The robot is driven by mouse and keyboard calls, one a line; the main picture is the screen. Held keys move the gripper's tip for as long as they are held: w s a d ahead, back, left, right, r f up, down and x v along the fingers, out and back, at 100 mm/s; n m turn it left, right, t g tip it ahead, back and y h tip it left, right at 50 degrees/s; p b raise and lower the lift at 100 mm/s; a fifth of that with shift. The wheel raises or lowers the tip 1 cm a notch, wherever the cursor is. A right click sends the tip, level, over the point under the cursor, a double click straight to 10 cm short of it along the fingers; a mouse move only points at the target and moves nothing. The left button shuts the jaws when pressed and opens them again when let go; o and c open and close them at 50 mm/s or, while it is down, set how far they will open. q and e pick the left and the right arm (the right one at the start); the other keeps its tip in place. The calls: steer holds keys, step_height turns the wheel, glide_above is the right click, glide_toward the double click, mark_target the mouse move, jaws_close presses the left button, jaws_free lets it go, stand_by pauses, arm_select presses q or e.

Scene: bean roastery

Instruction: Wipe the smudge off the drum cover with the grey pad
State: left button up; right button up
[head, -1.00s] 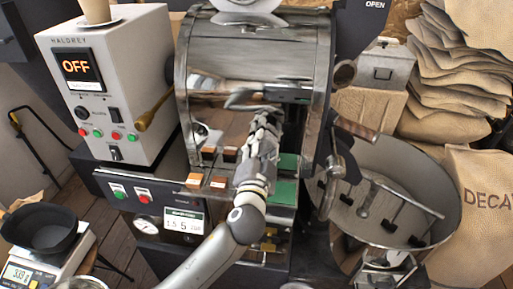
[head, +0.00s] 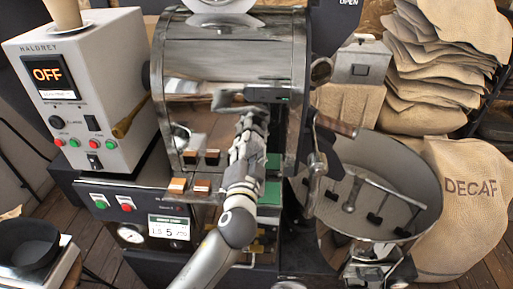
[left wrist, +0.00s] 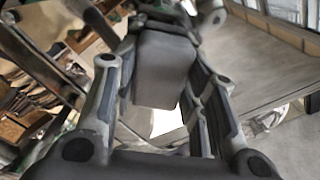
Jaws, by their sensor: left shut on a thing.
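The drum cover (head: 225,65) is the shiny curved metal shell in the upper middle of the head view. It shows reflections, and I cannot make out the smudge among them. My left gripper (head: 252,122) is in front of the cover's lower part, its arm rising from below. In the left wrist view, its fingers (left wrist: 165,95) are shut on the grey pad (left wrist: 165,65), a blocky piece. In the head view the pad is hard to tell from the gripper and its reflection. I cannot tell whether the pad touches the cover. My right gripper is not in view.
A control box (head: 82,95) reading OFF stands left of the drum, with a cup (head: 66,14) on top. A round cooling tray (head: 425,185) with stirring arms is at the right. Stacked sacks (head: 445,60) and a DECAF sack (head: 465,205) lie beyond it.

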arm_select(q)
steer(key=shift+w+a+p, duration=0.15)
steer(key=shift+a+p, duration=0.9)
steer(key=shift+a, duration=3.1)
steer(key=shift+a+p, duration=0.5)
steer(key=shift+a, duration=1.95)
steer(key=shift+d, duration=0.1)
glide_toward(202, 139)
steer(key=shift+w+r+p, duration=0.1)
steer(key=shift+w+p, duration=0.2)
steer(key=shift+w, duration=0.05)
steer(key=s, duration=0.3)
